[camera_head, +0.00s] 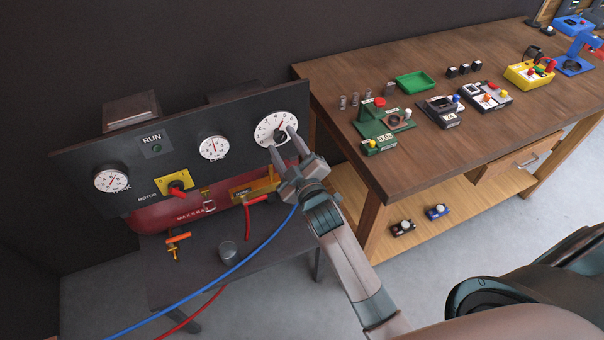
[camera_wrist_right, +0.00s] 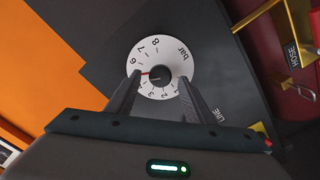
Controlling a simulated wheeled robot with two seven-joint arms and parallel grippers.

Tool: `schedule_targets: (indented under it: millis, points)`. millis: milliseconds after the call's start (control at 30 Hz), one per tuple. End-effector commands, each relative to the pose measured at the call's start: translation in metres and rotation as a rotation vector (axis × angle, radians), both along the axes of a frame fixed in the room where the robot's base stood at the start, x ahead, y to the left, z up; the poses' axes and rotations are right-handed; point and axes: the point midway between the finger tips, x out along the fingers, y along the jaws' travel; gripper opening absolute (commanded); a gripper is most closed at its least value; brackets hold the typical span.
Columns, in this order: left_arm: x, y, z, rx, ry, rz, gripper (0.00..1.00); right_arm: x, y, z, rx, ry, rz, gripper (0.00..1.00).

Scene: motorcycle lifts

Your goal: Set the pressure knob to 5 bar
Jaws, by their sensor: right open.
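The pressure knob (camera_wrist_right: 161,76) is a small black knob at the centre of a white round dial (camera_wrist_right: 170,52) marked "bar", with numbers up to 8. The dial also shows in the head view (camera_head: 267,124), at the right end of the dark panel. A short red mark points left in the wrist view, near 4 to 6; the exact value is too small to tell. My right gripper (camera_head: 281,139) is open in front of the dial. In the right wrist view its fingertips (camera_wrist_right: 159,77) lie either side of the knob, seemingly not touching it. My left gripper is not in view.
The panel (camera_head: 110,150) also carries a TANK gauge (camera_head: 111,181), a LINE gauge (camera_head: 214,147) and a red motor switch (camera_head: 177,189). A wooden workbench (camera_head: 350,110) with small devices stands close on the right.

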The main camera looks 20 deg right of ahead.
Motion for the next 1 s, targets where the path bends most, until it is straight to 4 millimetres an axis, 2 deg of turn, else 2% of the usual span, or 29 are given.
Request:
schedule_targets:
  millis: [267, 800, 1000]
  points:
    - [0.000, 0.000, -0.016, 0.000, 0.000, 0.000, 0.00, -0.036, -0.001, -0.005, 0.000, 0.002, 0.001, 0.48]
    - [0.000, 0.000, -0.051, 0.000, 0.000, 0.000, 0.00, -0.139, -0.005, -0.005, 0.001, 0.003, 0.000, 0.48]
    - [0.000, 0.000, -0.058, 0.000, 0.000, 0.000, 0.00, -0.161, -0.006, -0.003, 0.001, 0.003, 0.000, 0.48]
